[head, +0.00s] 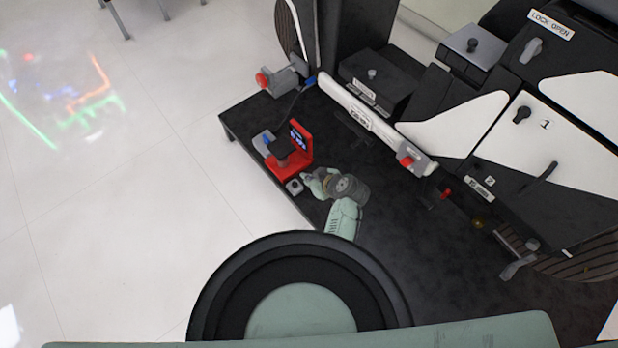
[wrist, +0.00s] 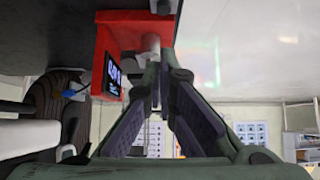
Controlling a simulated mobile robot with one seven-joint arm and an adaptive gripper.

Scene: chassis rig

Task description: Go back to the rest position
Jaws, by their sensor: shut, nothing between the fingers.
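My gripper (head: 316,181) is at the end of my arm, low over the dark platform, beside a red stand. In the wrist view, the two dark fingers (wrist: 157,88) come together at their tips, with nothing seen between them. The red stand (head: 299,157) has a small display and a dark block on it. It also shows in the wrist view (wrist: 104,45), close to the fingertips; I cannot tell whether they touch it.
The dark platform (head: 245,122) ends at an edge on the left, with open pale floor (head: 120,200) beyond. A white bar (head: 362,122) with a red button runs behind the stand. A black and white chassis rig (head: 560,130) fills the right side.

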